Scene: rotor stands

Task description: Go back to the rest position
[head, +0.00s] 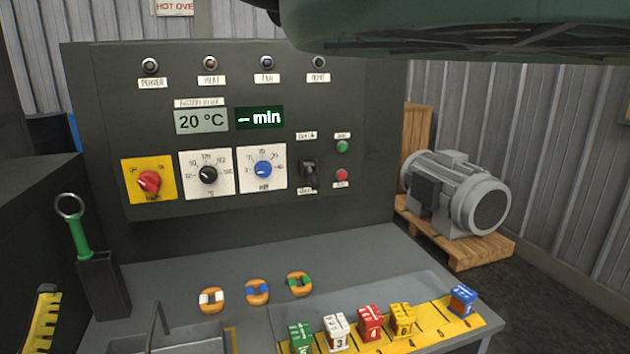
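My gripper does not show in the head view, so I cannot see its state or whether it holds anything. The view faces a dark control panel (110,110) with a red rotary switch (149,181) on a yellow plate, a black dial (208,175) and a blue dial (263,169). One display (201,121) reads 20 °C and the other (260,118) shows a dash and "min". A black lever switch (309,174) sits right of the dials, beside a green button (342,146) and a red button (342,175).
A grey bench (250,262) below the panel bears three ringed orange parts (257,292) and several coloured numbered blocks (370,323) along a yellow strip. A green-handled tool (78,235) stands in a holder at left. A motor (460,192) rests on a pallet (470,247) at right.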

